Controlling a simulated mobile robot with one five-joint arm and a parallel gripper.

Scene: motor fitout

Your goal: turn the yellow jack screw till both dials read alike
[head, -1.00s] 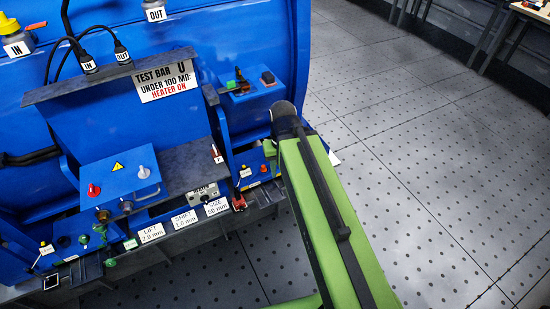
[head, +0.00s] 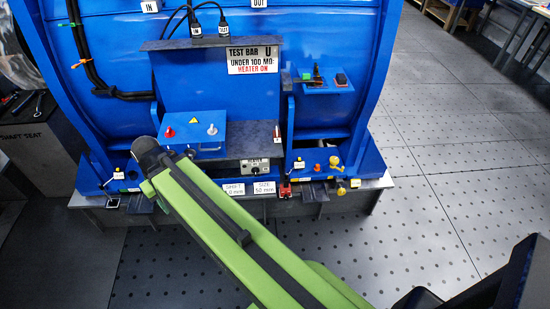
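Yellow screw parts show at the right foot of the blue motor: a yellow knob (head: 334,161) on top and a lower yellow piece (head: 341,190) at the front edge. I cannot tell which is the jack screw. Two small yellow-topped instruments with white tags, perhaps the dials, stand at the left foot (head: 118,175) and right foot (head: 299,165); their readings are too small to make out. My green arm crosses the lower middle, its dark joint in front of the motor's left part. My gripper cannot be seen.
A blue box (head: 196,146) with red and white knobs sits on the motor's shelf. A red piece (head: 285,190) is at the front edge. SHIFT (head: 233,189) and SIZE (head: 264,188) cards hang there. A dark bench (head: 38,130) stands left. The perforated floor at right is open.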

